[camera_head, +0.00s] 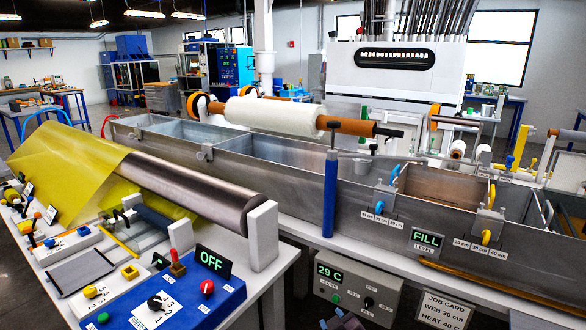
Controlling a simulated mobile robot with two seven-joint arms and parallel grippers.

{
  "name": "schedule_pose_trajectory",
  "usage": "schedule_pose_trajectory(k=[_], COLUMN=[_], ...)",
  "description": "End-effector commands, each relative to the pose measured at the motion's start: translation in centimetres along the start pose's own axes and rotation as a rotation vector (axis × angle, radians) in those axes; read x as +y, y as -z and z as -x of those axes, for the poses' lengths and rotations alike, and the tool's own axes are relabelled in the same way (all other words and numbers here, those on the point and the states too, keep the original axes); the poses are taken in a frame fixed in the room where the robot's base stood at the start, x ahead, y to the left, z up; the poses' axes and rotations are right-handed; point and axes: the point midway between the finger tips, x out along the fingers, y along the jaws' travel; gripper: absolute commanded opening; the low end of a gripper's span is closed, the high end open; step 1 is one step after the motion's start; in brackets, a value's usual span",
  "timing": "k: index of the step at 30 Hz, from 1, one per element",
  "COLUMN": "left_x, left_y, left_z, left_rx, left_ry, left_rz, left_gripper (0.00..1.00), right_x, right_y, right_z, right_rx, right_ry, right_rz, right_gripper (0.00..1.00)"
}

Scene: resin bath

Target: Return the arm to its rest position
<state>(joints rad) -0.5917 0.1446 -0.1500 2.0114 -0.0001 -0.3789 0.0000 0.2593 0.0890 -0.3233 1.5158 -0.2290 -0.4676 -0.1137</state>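Only a small dark part of my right gripper (343,320) shows, at the bottom edge of the head view. It is in front of the grey control box, low and near me. Its fingers are too cut off to tell whether they are open or shut, and I see nothing held in it. My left gripper is not in view.
A long metal resin bath (260,160) runs across the middle. A white roll (275,115) lies above it. At left, a bench carries a yellow film (70,160), a metal roller (190,190) and a blue panel (165,300) reading OFF. A grey box (355,290) reads 29 C.

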Motion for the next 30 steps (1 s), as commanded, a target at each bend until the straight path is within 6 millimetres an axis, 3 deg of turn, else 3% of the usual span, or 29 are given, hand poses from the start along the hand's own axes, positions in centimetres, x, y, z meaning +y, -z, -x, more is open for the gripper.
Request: schedule_pose_trajectory(k=[1, 9, 15, 21, 25, 30], left_x=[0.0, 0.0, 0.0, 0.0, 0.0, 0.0], left_y=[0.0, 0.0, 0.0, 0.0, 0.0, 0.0], left_z=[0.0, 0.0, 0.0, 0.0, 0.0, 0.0], left_rx=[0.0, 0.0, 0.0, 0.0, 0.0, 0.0], left_ry=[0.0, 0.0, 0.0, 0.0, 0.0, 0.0], left_rz=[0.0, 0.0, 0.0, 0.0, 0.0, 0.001], left_gripper=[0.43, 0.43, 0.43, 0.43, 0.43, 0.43], right_x=[0.4, 2.4, 3.0, 1.8, 0.2, -0.9], right_y=[-1.1, -6.2, -11.1, -17.3, -20.7, -22.4], right_z=[1.9, 11.2, 18.3, 25.0, 28.2, 30.1], right_rx=[0.011, 0.036, -0.022, -0.156, -0.243, -0.292], right_ry=[-0.007, -0.055, -0.101, -0.131, -0.13, -0.126], right_rz=[-0.078, -0.373, -0.462, -0.492, -0.502, -0.51], right_gripper=[0.36, 0.36, 0.36, 0.36, 0.36, 0.36])
